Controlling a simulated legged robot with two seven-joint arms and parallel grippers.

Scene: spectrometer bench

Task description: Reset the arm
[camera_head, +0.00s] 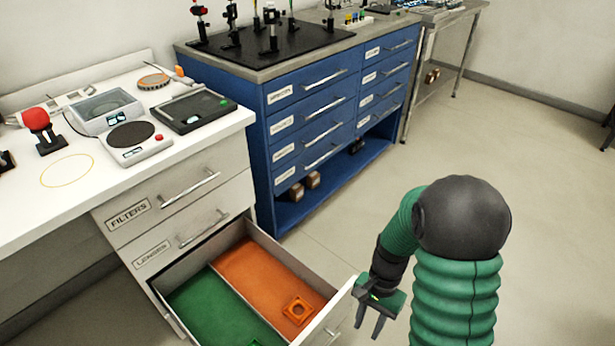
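My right arm (455,260) comes in at the lower right, with a green ribbed sleeve and a dark rounded elbow. My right gripper (368,326) points down just right of the open drawer's front. Its two dark fingers are apart with nothing seen between them. The open drawer (340,300) has a green section (215,305) on the left and an orange section (262,280) on the right. An orange square piece with a round hole (299,310) lies in the orange section. My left gripper is not in view.
A white bench (95,185) at left carries a hotplate-like device (132,140), a black tray (195,105) and a red-topped item (36,120). A blue drawer cabinet (300,135) with optics on top stands behind. The floor (520,150) at right is clear.

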